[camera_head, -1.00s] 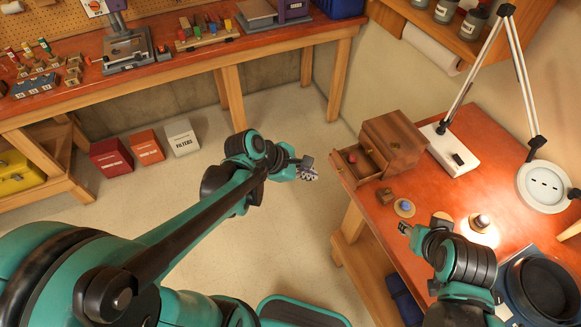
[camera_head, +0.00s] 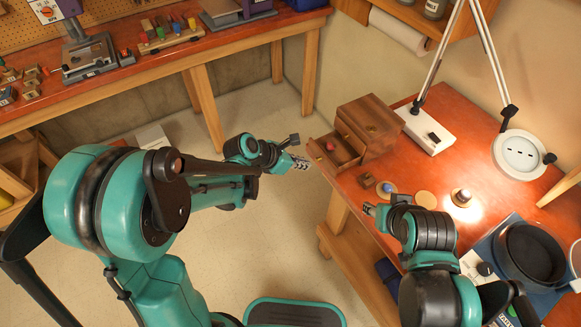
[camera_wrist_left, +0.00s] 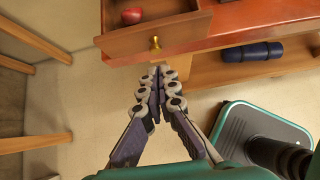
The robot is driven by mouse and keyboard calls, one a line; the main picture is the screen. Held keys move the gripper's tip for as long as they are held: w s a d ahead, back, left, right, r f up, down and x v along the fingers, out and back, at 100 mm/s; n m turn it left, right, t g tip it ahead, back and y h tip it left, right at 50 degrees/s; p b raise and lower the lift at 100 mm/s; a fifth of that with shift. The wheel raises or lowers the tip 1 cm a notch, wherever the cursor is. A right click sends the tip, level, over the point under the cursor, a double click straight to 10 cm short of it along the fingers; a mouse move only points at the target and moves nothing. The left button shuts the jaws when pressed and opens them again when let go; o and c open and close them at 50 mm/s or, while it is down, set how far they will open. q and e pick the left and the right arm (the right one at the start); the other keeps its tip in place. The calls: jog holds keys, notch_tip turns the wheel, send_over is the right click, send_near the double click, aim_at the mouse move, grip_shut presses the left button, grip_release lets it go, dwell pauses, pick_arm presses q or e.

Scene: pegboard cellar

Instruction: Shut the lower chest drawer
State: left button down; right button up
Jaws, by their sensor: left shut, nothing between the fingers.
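The small wooden chest (camera_head: 368,128) stands on the red-topped table at the right. Its lower drawer (camera_head: 335,151) is pulled out toward the left, with a red round thing (camera_head: 330,146) inside. The left wrist view shows the open drawer (camera_wrist_left: 165,35) with its brass knob (camera_wrist_left: 155,42) and a red apple-like thing (camera_wrist_left: 131,15). My left gripper (camera_head: 304,164) is shut and empty, just off the drawer's front. In the wrist view its fingertips (camera_wrist_left: 160,72) lie just below the knob, apart from it as far as I can tell. My right gripper (camera_head: 370,209) is near the table's left edge; its fingers are too small to judge.
A small brown block (camera_head: 366,180), a blue-topped disc (camera_head: 387,188) and a round coaster (camera_head: 426,199) lie on the table before the chest. A lamp base (camera_head: 427,132) stands right of it. Open floor lies left of the table.

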pick_arm(q)
jog(key=shift+w+d, duration=0.55)
jog(key=shift+d, duration=0.2)
send_near(342, 151)
jog(key=b+x, duration=0.1)
jog(key=x, duration=0.4)
jog(key=shift+w+f, duration=0.1)
jog(key=shift+w+d, duration=0.1)
jog(key=shift+d, duration=0.05)
